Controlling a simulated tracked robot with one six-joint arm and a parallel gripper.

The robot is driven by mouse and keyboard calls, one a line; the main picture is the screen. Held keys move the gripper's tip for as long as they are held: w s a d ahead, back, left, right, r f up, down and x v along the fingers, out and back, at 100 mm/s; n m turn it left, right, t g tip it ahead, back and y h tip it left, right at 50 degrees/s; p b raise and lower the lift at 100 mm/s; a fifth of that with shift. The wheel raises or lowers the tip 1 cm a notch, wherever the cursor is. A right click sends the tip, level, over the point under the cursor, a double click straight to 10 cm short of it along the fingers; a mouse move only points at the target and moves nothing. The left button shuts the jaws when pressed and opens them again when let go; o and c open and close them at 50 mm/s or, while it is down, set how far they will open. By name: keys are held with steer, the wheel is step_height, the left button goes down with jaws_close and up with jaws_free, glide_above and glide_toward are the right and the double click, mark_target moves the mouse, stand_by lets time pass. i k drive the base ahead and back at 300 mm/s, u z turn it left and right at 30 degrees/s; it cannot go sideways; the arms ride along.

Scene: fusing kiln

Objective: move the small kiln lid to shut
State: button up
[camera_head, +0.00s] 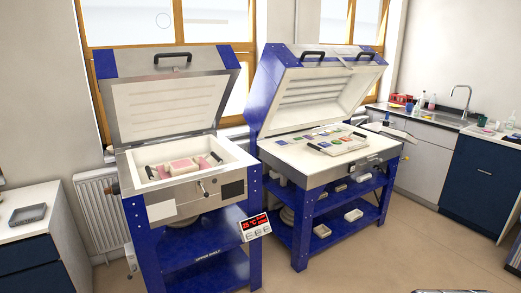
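The small kiln (172,196) stands at the left on a blue frame. Its lid (165,108) is raised and leans back, with its pale inner face toward me. A black lid handle (173,57) sits on the lid's upper edge. The open chamber shows a pale inside with pink and cream pieces (184,168) in it. A small latch (204,188) shows on the front. My gripper is not in view.
A larger kiln (318,170) with its lid (318,95) open stands close to the right. A red-lit controller (256,227) is at the small kiln's front right leg. A grey tray (28,214) lies on the left cabinet. The floor at front right is mostly clear.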

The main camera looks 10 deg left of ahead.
mark_target(149, 94)
steer(key=i, duration=2.5)
steer(key=u, duration=3.2)
